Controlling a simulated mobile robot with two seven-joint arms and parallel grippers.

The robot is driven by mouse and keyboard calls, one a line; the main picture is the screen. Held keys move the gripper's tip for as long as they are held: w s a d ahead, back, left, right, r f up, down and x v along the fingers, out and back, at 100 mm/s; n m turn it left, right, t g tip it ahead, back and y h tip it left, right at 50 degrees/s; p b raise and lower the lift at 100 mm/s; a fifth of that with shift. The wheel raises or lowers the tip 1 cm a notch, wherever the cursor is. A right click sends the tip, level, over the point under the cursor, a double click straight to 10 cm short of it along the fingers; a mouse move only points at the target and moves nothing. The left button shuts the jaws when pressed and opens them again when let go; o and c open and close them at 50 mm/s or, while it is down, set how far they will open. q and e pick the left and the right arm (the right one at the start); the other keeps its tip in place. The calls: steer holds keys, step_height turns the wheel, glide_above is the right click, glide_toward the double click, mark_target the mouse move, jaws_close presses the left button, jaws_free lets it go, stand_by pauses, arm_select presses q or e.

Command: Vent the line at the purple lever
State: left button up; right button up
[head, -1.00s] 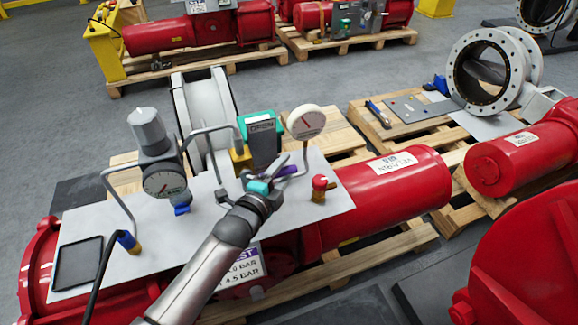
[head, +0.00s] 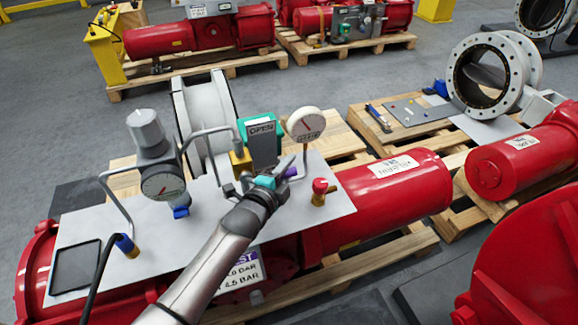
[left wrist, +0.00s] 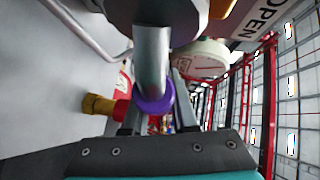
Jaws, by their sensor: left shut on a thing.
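The purple lever (head: 292,172) is on the grey panel (head: 220,225), below the white round gauge (head: 305,124). Only a small part of it shows past my gripper in the head view. In the left wrist view a purple sleeve (left wrist: 153,101) on a grey metal rod sits between the fingers. My left gripper (head: 278,172) is shut on the purple lever. The teal indicator box (head: 262,150) behind it reads OPEN. My right gripper is in neither view.
A red knob (head: 320,186) on a brass fitting stands just right of my left gripper. A grey regulator with a dial (head: 163,186) and bent pipes stand to the left. A red cylinder (head: 385,190) lies behind on a wooden pallet.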

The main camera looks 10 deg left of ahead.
arm_select(q)
jaws_close()
stand_by(0.8)
